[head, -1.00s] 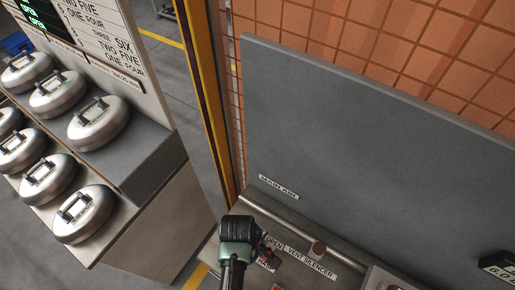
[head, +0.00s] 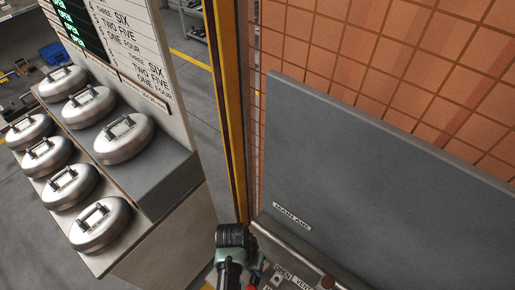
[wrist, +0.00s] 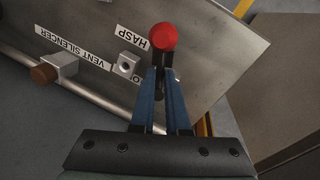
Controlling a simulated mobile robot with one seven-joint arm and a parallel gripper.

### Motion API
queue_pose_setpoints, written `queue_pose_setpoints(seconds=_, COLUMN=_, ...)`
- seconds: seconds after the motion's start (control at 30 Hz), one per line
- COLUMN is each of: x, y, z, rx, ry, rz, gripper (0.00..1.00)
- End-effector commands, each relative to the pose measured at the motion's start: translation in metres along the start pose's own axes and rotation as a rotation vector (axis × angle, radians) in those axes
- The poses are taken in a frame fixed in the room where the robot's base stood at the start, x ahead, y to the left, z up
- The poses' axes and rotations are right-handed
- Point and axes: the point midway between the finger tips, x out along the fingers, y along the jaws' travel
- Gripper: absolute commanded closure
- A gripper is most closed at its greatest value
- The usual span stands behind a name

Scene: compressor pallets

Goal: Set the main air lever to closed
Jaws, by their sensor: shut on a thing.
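The main air lever has a round red knob (wrist: 163,36) on a dark stem. In the wrist view my gripper (wrist: 162,74) has its two blue fingers closed around the stem just below the knob. In the head view my gripper (head: 254,274) is at the bottom edge, beside the panel's corner, and the red knob (head: 252,287) just shows. A "MAIN AIR" label (head: 292,216) is on the upright grey panel (head: 370,180) above. An "OPEN" label (head: 283,272) is beside the lever, partly hidden in the wrist view. The lever's pivot is hidden by my gripper.
A metal hasp block (wrist: 127,65) with a hole sits close to my fingers. A brown-capped vent silencer (wrist: 45,73) is farther left. A pipe (wrist: 80,97) runs along the panel edge. A cabinet with several round silver housings (head: 124,138) stands left, past a yellow post (head: 229,110).

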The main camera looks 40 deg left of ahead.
Motion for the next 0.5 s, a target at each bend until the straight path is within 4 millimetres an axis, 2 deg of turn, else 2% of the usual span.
queue_pose_setpoints(seconds=0.2, x=-0.0010, y=-0.0052, z=-0.0023, rx=0.168, ry=-0.033, rz=0.000, gripper=1.00)
queue_pose_setpoints(seconds=0.5, x=-0.0018, y=-0.0090, z=-0.0040, rx=0.320, ry=-0.063, rz=0.000, gripper=1.00)
